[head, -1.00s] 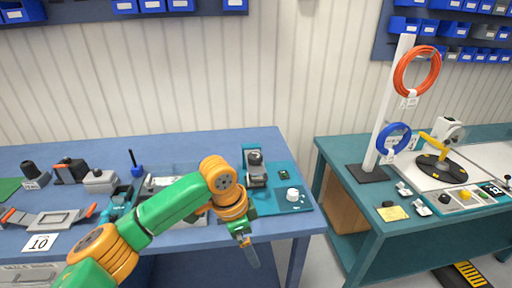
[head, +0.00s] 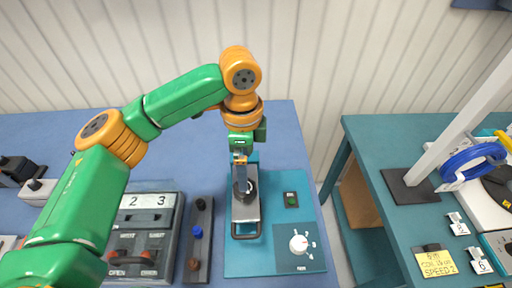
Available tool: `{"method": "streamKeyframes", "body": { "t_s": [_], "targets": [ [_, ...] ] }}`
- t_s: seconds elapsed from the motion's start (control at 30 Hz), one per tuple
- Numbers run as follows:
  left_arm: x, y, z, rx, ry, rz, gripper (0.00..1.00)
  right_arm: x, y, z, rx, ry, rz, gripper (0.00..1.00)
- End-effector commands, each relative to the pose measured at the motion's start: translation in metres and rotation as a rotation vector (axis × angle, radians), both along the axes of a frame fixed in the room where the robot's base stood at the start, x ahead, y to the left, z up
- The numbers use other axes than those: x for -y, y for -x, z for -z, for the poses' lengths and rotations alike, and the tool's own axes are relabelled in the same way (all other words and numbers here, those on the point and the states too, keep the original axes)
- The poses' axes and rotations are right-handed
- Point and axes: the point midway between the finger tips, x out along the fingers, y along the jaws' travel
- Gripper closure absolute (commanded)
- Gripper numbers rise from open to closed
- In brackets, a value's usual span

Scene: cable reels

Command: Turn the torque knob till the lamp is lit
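A white round knob (head: 299,243) with a red mark and dial ticks around it sits on a dark blue plate at the front right of a teal panel (head: 270,258). A small black unit with a green round lamp (head: 291,201) is behind it; I cannot tell if the lamp is lit. A grey device with a black round top (head: 245,191) stands on the panel's left part. My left gripper (head: 240,160) points down at the black top, left of and behind the white knob; its finger gap is too small to read. My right gripper is out of view.
A dark box marked 2 and 3 (head: 145,232) and a strip with coloured buttons (head: 198,240) stand left of the panel. A gap separates this blue bench from the teal table (head: 385,140) on the right, which holds a white post and blue cable.

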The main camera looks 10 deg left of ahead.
Motion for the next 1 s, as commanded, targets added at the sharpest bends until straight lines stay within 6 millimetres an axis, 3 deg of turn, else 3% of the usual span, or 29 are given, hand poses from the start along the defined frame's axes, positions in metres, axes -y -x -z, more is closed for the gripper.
{"method": "streamKeyframes", "body": {
  "t_s": [0.13,0.43,0.73,0.77,1.0],
  "targets": [
    [-0.001,0.0,0.007,-0.001,-0.002,-0.001,0.01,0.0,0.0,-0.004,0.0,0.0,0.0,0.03],
    [0.0,0.002,0.062,-0.003,-0.001,-0.001,0.01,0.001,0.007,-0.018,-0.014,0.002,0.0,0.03],
    [0.0,0.001,0.071,0.001,0.0,-0.001,0.01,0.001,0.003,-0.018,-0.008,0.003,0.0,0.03],
    [0.0,0.001,0.071,0.001,0.0,-0.001,0.07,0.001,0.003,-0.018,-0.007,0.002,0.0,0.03],
    [0.0,0.001,0.071,0.001,0.001,-0.001,0.71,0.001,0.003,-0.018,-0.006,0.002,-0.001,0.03]
  ]
}}
